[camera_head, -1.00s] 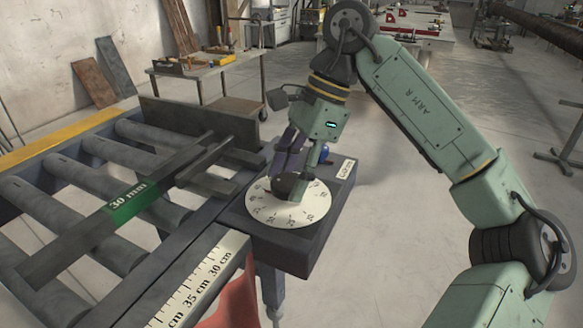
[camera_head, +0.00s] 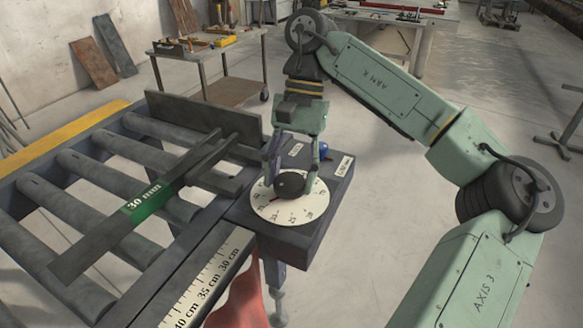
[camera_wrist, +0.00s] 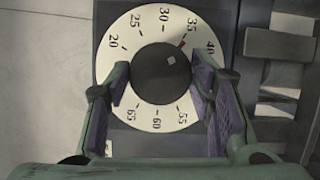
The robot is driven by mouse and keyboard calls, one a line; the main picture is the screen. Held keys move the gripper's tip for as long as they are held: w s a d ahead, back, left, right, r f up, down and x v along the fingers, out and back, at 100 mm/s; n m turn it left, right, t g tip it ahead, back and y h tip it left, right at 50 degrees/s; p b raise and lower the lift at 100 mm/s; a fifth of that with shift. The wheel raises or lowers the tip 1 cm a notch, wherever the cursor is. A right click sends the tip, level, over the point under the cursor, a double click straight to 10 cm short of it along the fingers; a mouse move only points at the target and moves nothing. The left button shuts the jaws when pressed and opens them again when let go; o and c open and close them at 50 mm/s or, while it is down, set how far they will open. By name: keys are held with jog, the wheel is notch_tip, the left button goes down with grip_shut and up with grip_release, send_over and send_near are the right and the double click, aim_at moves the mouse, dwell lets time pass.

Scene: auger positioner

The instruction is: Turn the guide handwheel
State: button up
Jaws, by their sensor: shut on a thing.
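The guide handwheel is a dark round knob (camera_head: 289,184) on a white numbered dial (camera_head: 289,213), set on a dark box beside the roller table. In the wrist view the knob (camera_wrist: 162,73) sits mid-dial, and its red pointer lies towards the 35 on the dial (camera_wrist: 158,119). My gripper (camera_head: 291,178) comes down from above and is shut on the knob, with one finger on each side. In the wrist view my gripper (camera_wrist: 160,72) has its purple-padded fingers left and right of the knob. The far side of the knob is partly hidden in the head view.
A guide bar with a green "30 mm" label (camera_head: 144,203) lies across the rollers (camera_head: 75,205). A centimetre scale (camera_head: 208,280) runs along the table's near edge. A blue part (camera_head: 324,151) sits behind the dial. A tool cart (camera_head: 215,65) stands behind.

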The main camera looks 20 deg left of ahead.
jog(key=shift+n, duration=0.4)
jog(key=o, duration=1.1)
jog(key=shift+o, duration=0.2)
jog(key=shift+r, duration=0.1)
jog(key=v, duration=0.7)
jog(key=shift+r, duration=0.2)
jog(key=shift+a, duration=0.1)
